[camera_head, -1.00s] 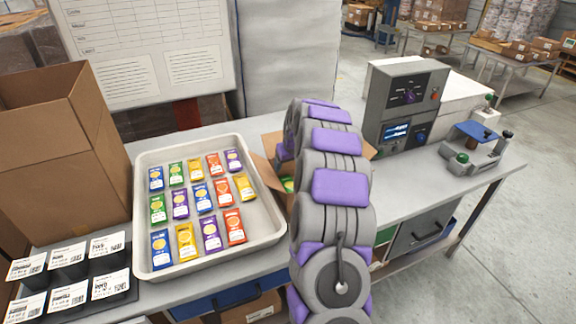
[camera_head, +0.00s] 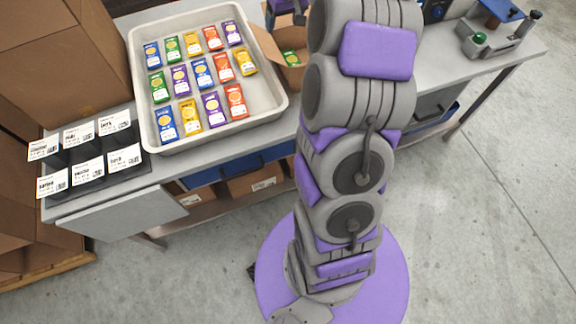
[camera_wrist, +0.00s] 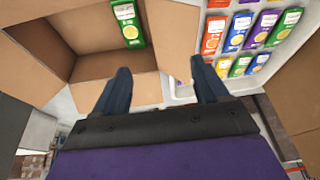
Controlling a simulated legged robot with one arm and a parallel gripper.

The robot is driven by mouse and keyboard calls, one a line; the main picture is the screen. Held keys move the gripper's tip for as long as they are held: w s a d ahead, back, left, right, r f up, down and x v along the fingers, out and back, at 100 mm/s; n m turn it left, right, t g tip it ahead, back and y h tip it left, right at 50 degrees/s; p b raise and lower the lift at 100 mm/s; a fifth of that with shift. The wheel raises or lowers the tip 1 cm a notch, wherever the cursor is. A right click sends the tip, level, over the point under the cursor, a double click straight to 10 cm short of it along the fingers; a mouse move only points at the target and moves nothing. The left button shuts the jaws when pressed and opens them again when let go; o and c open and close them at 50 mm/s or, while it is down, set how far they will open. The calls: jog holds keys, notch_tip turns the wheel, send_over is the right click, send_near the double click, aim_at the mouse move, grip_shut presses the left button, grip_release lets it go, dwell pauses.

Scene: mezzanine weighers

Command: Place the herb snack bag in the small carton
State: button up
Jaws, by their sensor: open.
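The small open carton (camera_head: 293,78) stands on the bench just right of the tray. A green snack bag (camera_head: 291,58), which looks like the herb one, lies inside it; its label is too small to read. In the wrist view the same green bag (camera_wrist: 128,25) rests inside the carton (camera_wrist: 115,65) near its wall. My gripper (camera_wrist: 160,68) is open and empty, with its two dark fingers apart above the carton's edge and the tray side. It does not touch the bag.
A white tray (camera_head: 220,136) holds rows of coloured bags, including green ones (camera_head: 172,49).

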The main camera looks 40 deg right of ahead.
jog(key=s+a+r+n+g+y, duration=0.1)
jog(key=s+a+r, duration=0.1)
jog(key=s+a, duration=0.7)
jog(key=s+a+r+n+g, duration=0.1)
jog(key=s+a+g, duration=0.1)
jog(key=s+a, duration=0.65)
jog(key=s+a+f+g, duration=0.1)
jog(key=s+a, duration=0.4)
jog(key=s, duration=0.6)
jog(key=s+a+f+g, duration=0.1)
jog(key=s+a, duration=0.4)
jog(key=s, duration=0.6)
jog(key=shift+s+f+g+h, duration=0.3)
jog(key=shift+f+g, duration=0.1)
jog(key=shift+f, duration=0.05)
